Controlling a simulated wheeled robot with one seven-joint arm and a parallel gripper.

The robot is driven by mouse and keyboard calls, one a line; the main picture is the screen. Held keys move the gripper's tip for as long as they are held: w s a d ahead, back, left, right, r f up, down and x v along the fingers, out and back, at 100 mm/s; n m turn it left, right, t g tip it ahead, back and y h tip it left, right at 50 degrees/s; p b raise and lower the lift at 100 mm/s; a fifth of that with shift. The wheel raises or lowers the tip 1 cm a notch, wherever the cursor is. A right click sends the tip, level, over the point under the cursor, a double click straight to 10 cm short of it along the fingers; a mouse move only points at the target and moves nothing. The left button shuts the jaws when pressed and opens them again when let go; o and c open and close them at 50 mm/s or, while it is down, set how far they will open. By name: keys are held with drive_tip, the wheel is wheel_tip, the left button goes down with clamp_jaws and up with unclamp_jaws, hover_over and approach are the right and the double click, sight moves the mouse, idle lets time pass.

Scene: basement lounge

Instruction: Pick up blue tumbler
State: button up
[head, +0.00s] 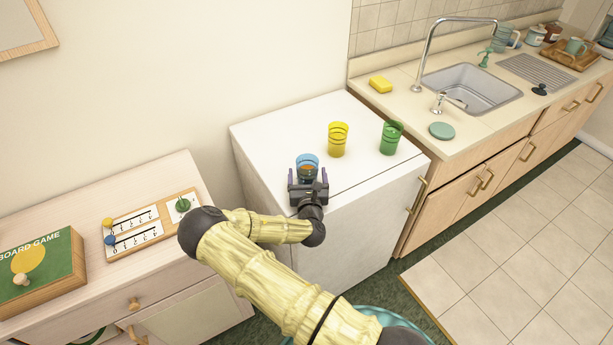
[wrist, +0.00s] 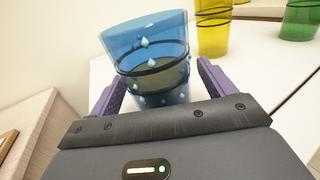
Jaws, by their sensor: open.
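The blue tumbler (head: 307,163) stands on the white cabinet top (head: 270,133), near its left front part. It is see-through blue with dark bands, and in the wrist view the blue tumbler (wrist: 148,58) shows pale drop marks. My gripper (head: 308,180) is at the near side of the tumbler. In the wrist view my gripper (wrist: 158,85) is open, with one purple finger on each side of the tumbler's lower part. I cannot tell whether either finger touches it. The tumbler's base is partly hidden by the gripper body.
A yellow tumbler (head: 338,139) and a green tumbler (head: 391,137) stand to the right on the same top. The sink counter (head: 405,107) adjoins on the right. A lower wooden cabinet (head: 165,184) with a board game (head: 42,270) stands on the left.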

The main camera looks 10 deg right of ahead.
drive_tip(key=c, duration=1.3)
drive_tip(key=shift+r, duration=0.1)
wheel_tip(320, 180, up, 10)
drive_tip(key=b, duration=0.1)
